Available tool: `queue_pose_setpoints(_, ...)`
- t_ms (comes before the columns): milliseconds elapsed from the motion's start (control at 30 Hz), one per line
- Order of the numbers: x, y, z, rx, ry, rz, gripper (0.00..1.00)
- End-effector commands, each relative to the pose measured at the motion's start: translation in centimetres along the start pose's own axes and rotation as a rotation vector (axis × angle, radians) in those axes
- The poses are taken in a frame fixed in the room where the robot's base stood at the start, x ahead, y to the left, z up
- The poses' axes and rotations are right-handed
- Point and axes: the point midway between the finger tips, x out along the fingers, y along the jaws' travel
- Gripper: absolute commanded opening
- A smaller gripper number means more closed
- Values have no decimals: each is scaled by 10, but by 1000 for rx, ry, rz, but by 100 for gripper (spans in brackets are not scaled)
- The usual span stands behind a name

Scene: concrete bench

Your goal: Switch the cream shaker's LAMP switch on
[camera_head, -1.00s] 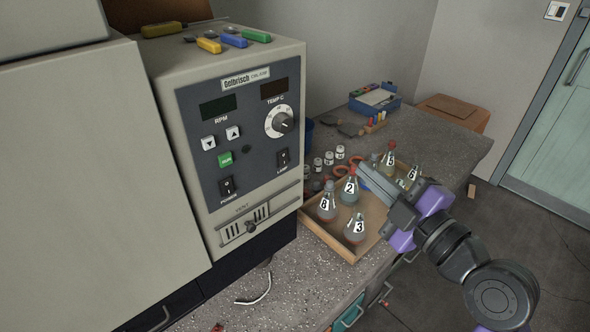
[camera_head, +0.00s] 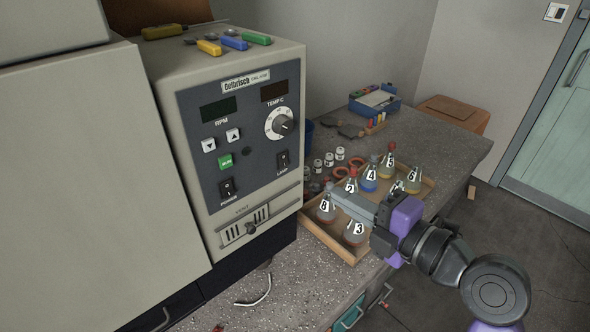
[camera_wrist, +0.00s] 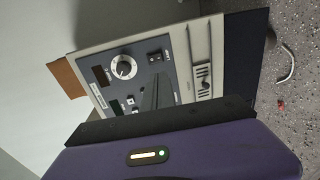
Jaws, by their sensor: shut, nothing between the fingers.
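The cream shaker (camera_head: 280,178) stands at the left of the bench, its dark control panel facing right and front. My gripper (camera_head: 332,188) is shut and empty, over the tray of flasks, right of and below the LAMP switch, apart from the panel. In the wrist view its fingers (camera_wrist: 155,90) point towards the panel and hide part of it.
A wooden tray (camera_head: 318,236) of numbered flasks lies under my gripper. Small jars (camera_head: 329,159) and a blue box (camera_head: 376,102) stand behind. The POWER switch (camera_head: 227,187), buttons and dial (camera_head: 279,124) share the panel. Coloured-handled tools (camera_head: 234,42) lie on top of the shaker.

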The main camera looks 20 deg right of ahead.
Motion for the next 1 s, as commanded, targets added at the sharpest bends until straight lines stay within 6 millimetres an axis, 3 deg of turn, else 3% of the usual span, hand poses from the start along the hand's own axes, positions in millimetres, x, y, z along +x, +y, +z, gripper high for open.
queue_pose_setpoints(600, 109, 4, -1, 0, 2, -1, 0)
queue_pose_setpoints(800, 129, 2, 0, 1, 1, 0, 0)
queue_pose_setpoints(1000, 134, 0, 0, 0, 0, 0, 0)
